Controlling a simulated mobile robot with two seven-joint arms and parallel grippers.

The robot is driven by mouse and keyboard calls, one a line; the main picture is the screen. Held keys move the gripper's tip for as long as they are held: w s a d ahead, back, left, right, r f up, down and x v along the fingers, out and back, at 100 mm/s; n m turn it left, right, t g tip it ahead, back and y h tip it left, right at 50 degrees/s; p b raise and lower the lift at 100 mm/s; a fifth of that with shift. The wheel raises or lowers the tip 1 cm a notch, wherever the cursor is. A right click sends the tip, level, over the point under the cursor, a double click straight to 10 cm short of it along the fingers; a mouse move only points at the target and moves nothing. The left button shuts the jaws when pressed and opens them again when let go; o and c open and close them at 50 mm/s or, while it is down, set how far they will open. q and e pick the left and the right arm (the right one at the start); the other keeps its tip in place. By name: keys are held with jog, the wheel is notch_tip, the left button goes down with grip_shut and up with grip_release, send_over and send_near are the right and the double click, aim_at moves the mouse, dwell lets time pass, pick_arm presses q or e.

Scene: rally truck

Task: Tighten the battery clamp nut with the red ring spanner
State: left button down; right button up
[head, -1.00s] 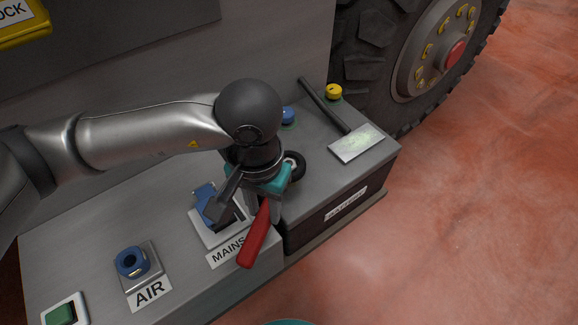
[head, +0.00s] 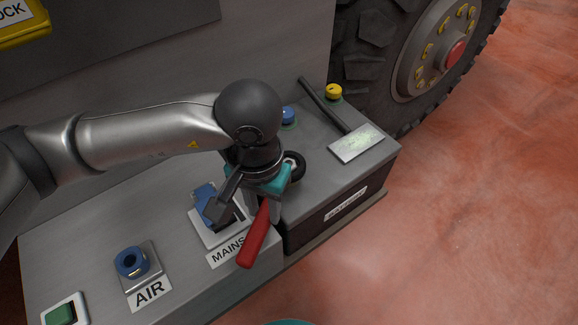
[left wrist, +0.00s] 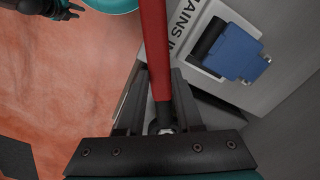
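The red spanner (head: 255,238) hangs out at a slant past the front edge of the grey ledge, by the MAINS label. My left gripper (head: 262,208) is around its upper part, fingers pointing down. In the left wrist view the red handle (left wrist: 155,45) runs down to a dark shank between the two close fingers (left wrist: 162,108), which look shut on it. A small pale metal piece (left wrist: 165,130) shows at its lower end; I cannot tell if it is a nut. A black round part (head: 296,166) with a light centre sits beside the gripper. My right gripper (left wrist: 68,10) seems to show, dark and small.
The battery box (head: 320,220) has a blue cap (head: 288,115), a yellow cap (head: 334,91), a dark bar (head: 324,105) and a pale plate (head: 357,145). A blue MAINS connector (head: 206,193) and an AIR coupling (head: 131,261) lie left. The large tyre (head: 365,65) stands behind. The floor at right is clear.

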pick_arm(q)
jog(key=c, duration=0.8)
grip_release()
jog(key=shift+s+a+f, duration=0.1)
jog(key=shift+s+a, duration=0.05)
jog(key=shift+s, duration=0.15)
jog(key=shift+o, duration=0.2)
pick_arm(e)
jog(key=shift+a, duration=0.3)
pick_arm(q)
jog(key=shift+w, duration=0.1)
pick_arm(e)
jog(key=shift+f, duration=0.15)
